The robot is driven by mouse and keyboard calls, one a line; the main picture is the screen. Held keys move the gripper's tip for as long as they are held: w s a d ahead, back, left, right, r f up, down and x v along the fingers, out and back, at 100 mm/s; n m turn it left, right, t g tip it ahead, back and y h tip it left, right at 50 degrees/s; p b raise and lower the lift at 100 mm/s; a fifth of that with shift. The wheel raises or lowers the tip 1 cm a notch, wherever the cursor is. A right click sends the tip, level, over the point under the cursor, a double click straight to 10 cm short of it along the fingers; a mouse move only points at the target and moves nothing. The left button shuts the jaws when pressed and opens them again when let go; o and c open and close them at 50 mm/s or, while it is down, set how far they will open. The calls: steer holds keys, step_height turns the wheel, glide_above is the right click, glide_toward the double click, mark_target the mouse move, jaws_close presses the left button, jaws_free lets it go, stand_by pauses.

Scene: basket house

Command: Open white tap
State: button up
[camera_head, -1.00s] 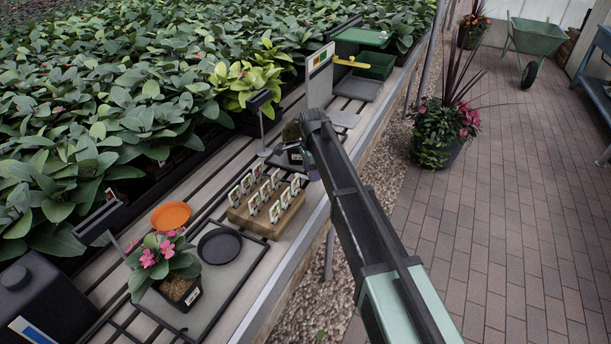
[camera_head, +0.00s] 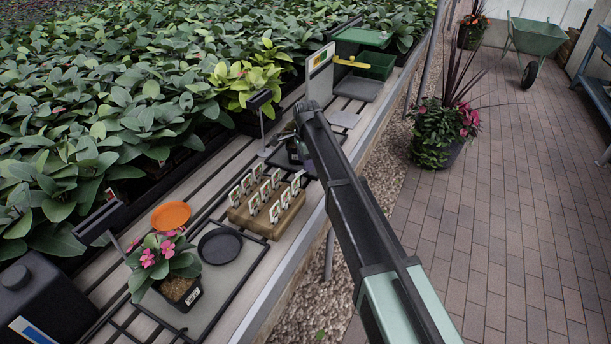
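No clearly white tap can be made out. A white upright panel (camera_head: 320,76) stands at the back of the bench, with a yellow lever-like bar (camera_head: 352,63) sticking out to its right. My arm reaches in from the lower right, and its far end is over the bench in front of the panel. My gripper is mostly hidden behind the arm. Small grey and dark parts show just left of the arm's end, too small to tell whether they are fingers. Whether it holds anything cannot be seen.
A wooden block with several plant labels (camera_head: 264,224), a black saucer (camera_head: 219,246), an orange dish (camera_head: 171,215) and a potted pink flower (camera_head: 168,262) stand near the front. A thin post with a dark head (camera_head: 260,101) stands left of the arm.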

steer(key=shift+w+a, duration=0.3)
steer(key=shift+w, duration=0.4)
steer(key=shift+s+d, duration=0.2)
steer(key=shift+s, duration=0.2)
step_height(320, 180, up, 7)
steer(key=p, duration=0.7)
